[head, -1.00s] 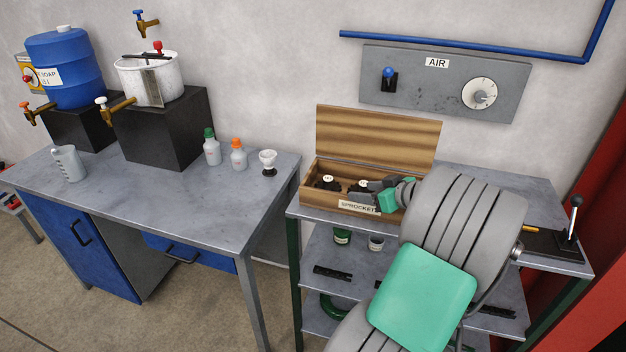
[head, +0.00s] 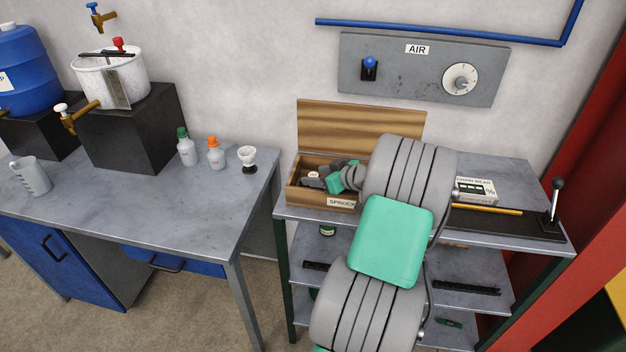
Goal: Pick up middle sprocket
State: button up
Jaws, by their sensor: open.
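The wooden sprocket box (head: 298,198) stands with its lid open on the shelf unit's top, at the centre of the head view. Its label reads "SPROCKETS", partly covered by my arm. My gripper (head: 318,178) is at the box opening, over its left half, with the jaws open. A small pale sprocket top (head: 313,175) shows beside the fingers. The middle sprocket cannot be made out; my gripper and arm cover the middle and right of the box.
The raised lid (head: 350,128) is behind my gripper. The left bench (head: 215,200) holds bottles and a small white cup (head: 247,158).

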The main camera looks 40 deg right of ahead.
jog(key=shift+s, duration=0.1)
grip_shut()
dwell(0.4)
jog(key=shift+d, duration=0.1)
dwell(0.8)
